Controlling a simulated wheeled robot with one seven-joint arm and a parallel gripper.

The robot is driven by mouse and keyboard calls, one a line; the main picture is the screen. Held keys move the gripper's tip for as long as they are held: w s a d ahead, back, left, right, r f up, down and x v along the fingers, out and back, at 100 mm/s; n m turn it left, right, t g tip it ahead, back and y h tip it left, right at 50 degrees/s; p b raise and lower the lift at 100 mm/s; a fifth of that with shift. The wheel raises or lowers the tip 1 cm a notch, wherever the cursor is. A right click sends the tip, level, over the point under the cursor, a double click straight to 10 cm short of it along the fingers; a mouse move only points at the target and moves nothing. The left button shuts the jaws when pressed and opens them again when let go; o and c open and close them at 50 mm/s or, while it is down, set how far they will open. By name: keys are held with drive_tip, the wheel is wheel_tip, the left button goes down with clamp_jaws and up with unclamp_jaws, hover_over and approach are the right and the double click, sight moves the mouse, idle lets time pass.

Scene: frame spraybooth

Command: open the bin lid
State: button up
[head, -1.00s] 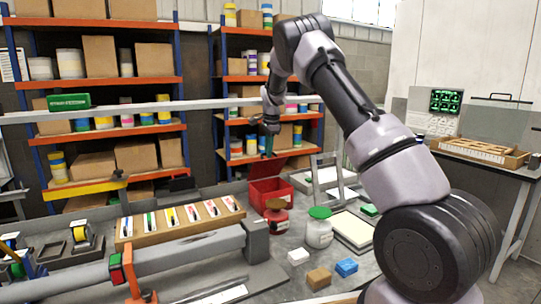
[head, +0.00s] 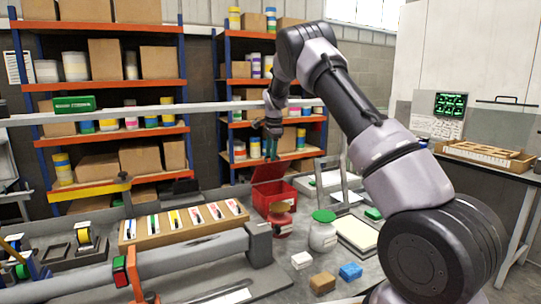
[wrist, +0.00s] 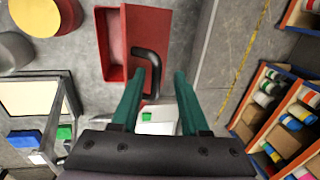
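The red bin (head: 283,191) stands on the workbench. Its red lid (head: 268,173) is tilted up from the bin, so the bin is partly open. My gripper (head: 271,152) is above the lid, fingers pointing down. In the wrist view, the bin (wrist: 113,40) shows beside the lid (wrist: 152,30), which has a bent black handle (wrist: 149,66). The green fingers of my gripper (wrist: 160,78) are spread apart. The handle appears between them, closer to the left finger. I cannot tell whether it touches a finger.
A wooden rack (head: 183,229) is to the left. A grey frame (head: 331,178) stands to the right. Shelves (head: 272,120) rise behind.

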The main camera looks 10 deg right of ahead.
wheel_tip(320, 180, up, 10)
drive_tip(key=s, duration=0.2)
drive_tip(key=shift+d+r, duration=0.25)
drive_tip(key=shift+d, duration=0.1)
